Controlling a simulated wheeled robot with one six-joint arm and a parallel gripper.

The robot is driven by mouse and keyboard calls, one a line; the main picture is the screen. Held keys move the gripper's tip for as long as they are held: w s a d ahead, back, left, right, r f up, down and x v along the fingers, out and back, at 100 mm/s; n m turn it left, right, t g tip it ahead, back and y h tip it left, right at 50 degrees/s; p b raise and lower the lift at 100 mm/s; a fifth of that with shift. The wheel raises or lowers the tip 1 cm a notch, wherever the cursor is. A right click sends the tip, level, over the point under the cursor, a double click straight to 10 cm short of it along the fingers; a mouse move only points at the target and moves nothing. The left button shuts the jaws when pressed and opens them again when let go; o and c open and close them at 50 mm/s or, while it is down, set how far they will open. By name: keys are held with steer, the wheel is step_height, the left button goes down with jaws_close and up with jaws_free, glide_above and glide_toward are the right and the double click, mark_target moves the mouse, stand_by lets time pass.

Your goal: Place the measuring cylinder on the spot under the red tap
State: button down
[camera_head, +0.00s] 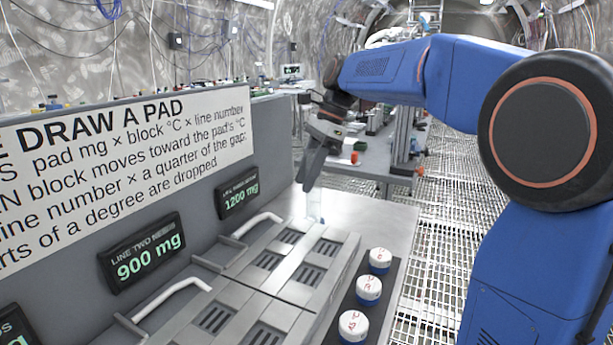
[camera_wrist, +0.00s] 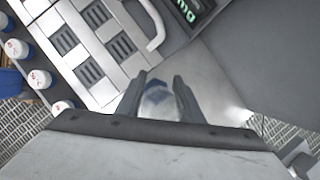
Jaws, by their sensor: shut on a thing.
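My gripper (camera_head: 307,186) points down over the far end of the grey bench, beyond the slotted blocks. In the wrist view my gripper (camera_wrist: 161,80) has its two dark fingers around a clear, glassy object, which I take to be the measuring cylinder (camera_wrist: 158,103). In the head view only a faint clear part of the cylinder (camera_head: 316,208) shows below the fingers; whether it touches the bench top is unclear. I cannot make out a red tap or a marked spot in either view. White curved spouts (camera_head: 262,221) come from the panel.
Slotted metal blocks (camera_head: 318,247) fill the near bench. White-capped jars (camera_head: 368,290) stand in a dark rack at its right edge. A display reads 1200 mg (camera_head: 238,198), another 900 mg (camera_head: 149,255). Bare bench top (camera_head: 375,220) lies right of my gripper, with grated floor beyond.

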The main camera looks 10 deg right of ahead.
steer(key=shift+f, duration=0.1)
steer(key=c, duration=1.2)
jaws_free()
